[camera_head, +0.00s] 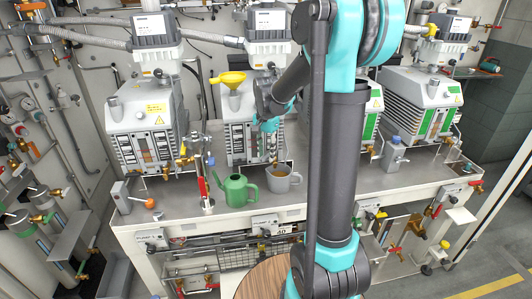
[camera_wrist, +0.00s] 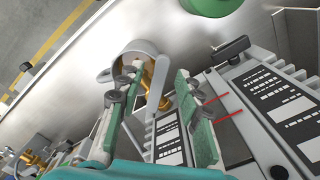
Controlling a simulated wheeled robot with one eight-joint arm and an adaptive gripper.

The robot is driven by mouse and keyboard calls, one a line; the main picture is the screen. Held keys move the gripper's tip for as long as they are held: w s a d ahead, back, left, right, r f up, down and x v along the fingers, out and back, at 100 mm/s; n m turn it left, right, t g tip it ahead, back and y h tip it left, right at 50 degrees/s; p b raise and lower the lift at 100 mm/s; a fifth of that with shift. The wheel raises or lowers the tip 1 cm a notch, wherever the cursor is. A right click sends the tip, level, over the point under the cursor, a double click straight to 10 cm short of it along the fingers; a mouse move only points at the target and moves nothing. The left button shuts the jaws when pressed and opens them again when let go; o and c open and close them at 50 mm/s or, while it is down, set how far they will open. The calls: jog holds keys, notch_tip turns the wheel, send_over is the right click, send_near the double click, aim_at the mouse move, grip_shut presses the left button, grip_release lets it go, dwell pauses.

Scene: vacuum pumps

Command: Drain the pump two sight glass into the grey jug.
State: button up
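The second pump from the left (camera_head: 239,106) has a yellow funnel (camera_head: 230,78) on top. Its labelled front fills the right of the wrist view, with a dark panel crossed by two red lines (camera_wrist: 225,112), possibly the sight glass. The grey jug (camera_head: 279,184) stands upright on the bench at its front; the jug also shows in the wrist view (camera_wrist: 135,50). A brass drain tap (camera_wrist: 158,82) shows over the jug's mouth. My gripper (camera_wrist: 158,108) is open, its fingers either side of the tap in view; I cannot tell if they touch it.
A green watering can (camera_head: 238,190) stands just left of the jug. A red-handled fitting (camera_head: 203,185) and an orange-knobbed part (camera_head: 150,203) are further left. A small grey bottle with a blue cap (camera_head: 393,155) stands right, beyond my arm. The bench front edge is close.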

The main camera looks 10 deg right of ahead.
jog(key=shift+c, duration=0.2)
grip_shut()
jog(key=shift+w+a+m, duration=0.2)
jog(key=shift+w+m, duration=0.1)
jog(key=shift+m, duration=0.45)
jog(key=shift+w+a+m, duration=0.15)
jog(key=shift+w+m, duration=0.1)
jog(key=shift+m, duration=0.5)
jog(key=shift+o, duration=0.2)
grip_release()
notch_tip(320, 180, up, 12)
